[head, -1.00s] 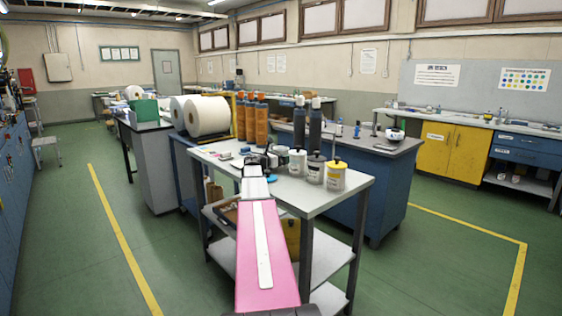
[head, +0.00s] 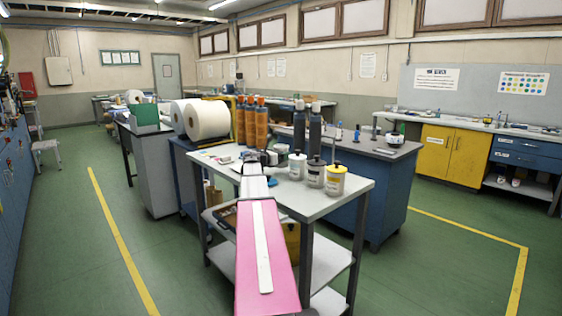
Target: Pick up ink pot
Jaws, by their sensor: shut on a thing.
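Three ink pots stand in a row near the right side of the grey table: a white one (head: 297,166), a grey one (head: 316,173) and one with a yellow lid and label (head: 335,182). My gripper (head: 272,157) is small and dark at the far end of my arm, just left of the white pot and over the tabletop (head: 310,201). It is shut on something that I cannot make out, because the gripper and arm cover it. None of the three visible pots is clearly between the fingers.
Orange bottles (head: 250,123) and dark bottles (head: 315,130) stand close behind the pots. White rolls (head: 208,118) lie at the back left. A blue bench (head: 375,195) stands behind the table. The green floor (head: 80,255) at left is clear.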

